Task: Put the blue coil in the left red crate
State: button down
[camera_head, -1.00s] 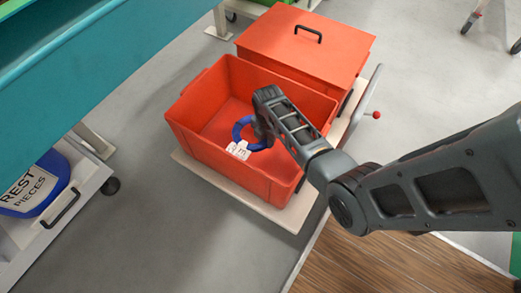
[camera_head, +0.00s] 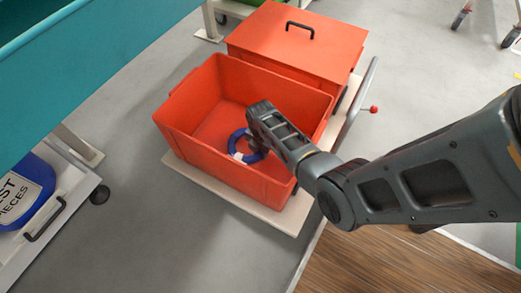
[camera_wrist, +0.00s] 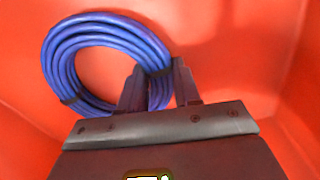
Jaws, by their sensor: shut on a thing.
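The blue coil (camera_head: 238,143) is inside the open red crate (camera_head: 180,138), and it also shows in the wrist view (camera_wrist: 62,62) against the red inside of the crate. My gripper (camera_wrist: 158,84) is shut on the coil's right side, with one finger on each side of the strands. In the head view my gripper reaches down into the crate from the right and hides part of the coil. I cannot tell whether the coil touches the crate floor.
A second red crate with a closed lid (camera_head: 290,40) and black handle stands just behind. Both are on a pale cart (camera_head: 285,218) with a side rail and red knob (camera_head: 373,109). A teal surface (camera_head: 60,60) is at upper left, above a blue bin (camera_head: 28,190).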

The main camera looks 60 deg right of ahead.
jog(key=c, duration=0.8)
grip_release()
jog(key=shift+f, duration=0.1)
notch_tip(320, 180, up, 12)
jog(key=p, duration=0.6)
jog(key=shift+r, duration=0.2)
